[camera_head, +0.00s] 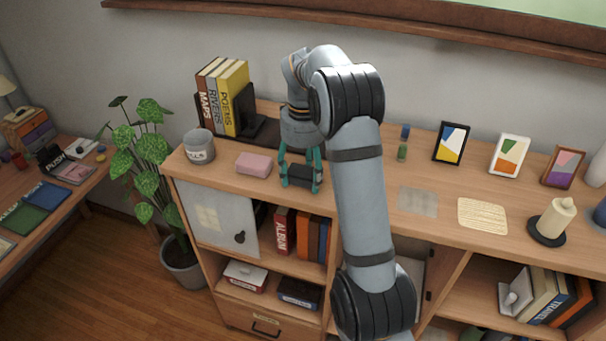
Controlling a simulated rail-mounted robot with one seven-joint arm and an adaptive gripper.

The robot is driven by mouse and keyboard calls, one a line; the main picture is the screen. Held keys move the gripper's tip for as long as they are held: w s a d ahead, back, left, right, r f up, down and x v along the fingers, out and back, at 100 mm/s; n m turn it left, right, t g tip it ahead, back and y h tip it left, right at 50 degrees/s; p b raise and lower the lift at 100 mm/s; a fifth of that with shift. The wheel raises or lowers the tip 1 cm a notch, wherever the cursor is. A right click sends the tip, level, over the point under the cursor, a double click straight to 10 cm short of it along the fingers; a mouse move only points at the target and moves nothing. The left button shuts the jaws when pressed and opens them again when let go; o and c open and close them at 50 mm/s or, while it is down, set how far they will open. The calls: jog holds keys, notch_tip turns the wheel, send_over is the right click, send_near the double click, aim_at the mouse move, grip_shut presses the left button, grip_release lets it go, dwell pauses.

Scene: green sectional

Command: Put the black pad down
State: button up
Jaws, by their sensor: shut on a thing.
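My gripper (301,178) points down over the wooden cabinet top, near its front edge. Its teal fingers are shut on a dark block that looks like the black pad (300,177). I cannot tell whether the pad touches the cabinet top (348,206) or is a little above it. The upper side of the pad is partly hidden by the fingers and the gripper body.
A pink block (254,164) lies just left of my gripper, with a grey pot (199,147) further left. Books (226,97) with a black bookend stand behind. A grey mat (418,202) and a woven cream mat (482,215) lie to the right.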

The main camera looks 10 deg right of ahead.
aim_at(303, 174)
jog(key=o, duration=1)
notch_tip(303, 174, up, 12)
jog(key=p, duration=0.2)
jog(key=shift+r, duration=0.15)
notch_tip(303, 174, down, 12)
jog(key=shift+r+b, duration=0.1)
jog(key=shift+b, duration=0.5)
jog(key=shift+r+b, duration=0.4)
jog(key=shift+r, duration=1.4)
